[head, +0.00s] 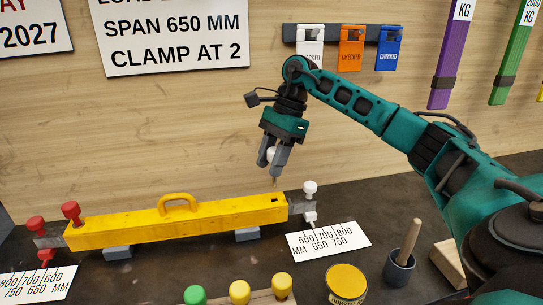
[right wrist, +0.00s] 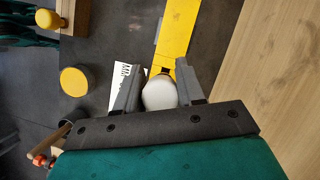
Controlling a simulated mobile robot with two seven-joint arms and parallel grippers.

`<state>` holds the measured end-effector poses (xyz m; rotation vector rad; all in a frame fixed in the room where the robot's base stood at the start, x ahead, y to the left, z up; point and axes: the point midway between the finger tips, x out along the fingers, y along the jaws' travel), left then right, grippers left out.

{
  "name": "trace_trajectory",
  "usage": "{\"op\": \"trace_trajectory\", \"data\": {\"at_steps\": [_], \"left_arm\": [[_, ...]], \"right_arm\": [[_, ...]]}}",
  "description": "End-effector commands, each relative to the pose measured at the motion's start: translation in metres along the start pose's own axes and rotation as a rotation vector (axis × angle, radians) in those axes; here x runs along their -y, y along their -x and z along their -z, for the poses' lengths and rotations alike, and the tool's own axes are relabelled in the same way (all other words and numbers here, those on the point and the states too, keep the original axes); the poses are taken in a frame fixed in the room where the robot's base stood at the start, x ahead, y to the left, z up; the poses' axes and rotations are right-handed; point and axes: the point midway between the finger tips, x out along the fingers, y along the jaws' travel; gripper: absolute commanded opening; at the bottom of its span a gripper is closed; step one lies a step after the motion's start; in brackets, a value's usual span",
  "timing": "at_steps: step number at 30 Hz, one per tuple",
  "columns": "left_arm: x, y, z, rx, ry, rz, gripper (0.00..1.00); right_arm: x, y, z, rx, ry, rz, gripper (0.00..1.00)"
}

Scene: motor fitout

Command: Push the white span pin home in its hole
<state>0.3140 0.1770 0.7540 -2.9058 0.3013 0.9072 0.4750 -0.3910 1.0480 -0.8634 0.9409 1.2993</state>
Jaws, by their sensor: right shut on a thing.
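The white span pin (right wrist: 159,93) is in my right gripper (head: 273,165); its white knob sits between the two fingers. Its thin shank (head: 275,184) points down over the right end of the yellow beam (head: 170,223). A dark square hole (head: 277,199) shows in the beam's top there, just below the shank. I cannot tell whether the tip has entered it. A grey sliding end piece (head: 298,205) sticks out of the beam's right end and carries another white-knobbed pin (head: 310,188). My left gripper is not in view.
The beam rests on grey blocks (head: 247,234). A white scale card (head: 329,242) lies by its right end. Red-knobbed pins (head: 71,212) stand at the left end. Green and yellow knobs (head: 240,292), a yellow tin (head: 347,284) and a dark pot (head: 399,269) stand in front.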

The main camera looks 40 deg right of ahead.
Motion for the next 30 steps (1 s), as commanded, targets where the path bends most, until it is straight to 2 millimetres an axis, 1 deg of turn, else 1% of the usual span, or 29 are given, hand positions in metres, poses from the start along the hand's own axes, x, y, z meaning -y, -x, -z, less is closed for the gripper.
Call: {"op": "trace_trajectory", "data": {"at_steps": [1, 3, 8, 30], "left_arm": [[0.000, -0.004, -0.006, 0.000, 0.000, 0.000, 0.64], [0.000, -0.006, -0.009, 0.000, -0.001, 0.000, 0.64], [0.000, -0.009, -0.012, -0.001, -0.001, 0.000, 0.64], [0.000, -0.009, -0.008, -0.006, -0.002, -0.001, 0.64]], "right_arm": [[0.000, -0.008, 0.004, 0.000, 0.000, 0.000, 0.07], [0.000, -0.013, 0.006, 0.000, 0.000, 0.000, 0.07], [0.000, -0.021, 0.009, 0.000, 0.000, 0.001, 0.07], [0.000, -0.021, 0.009, 0.000, 0.000, 0.000, 0.07]]}}
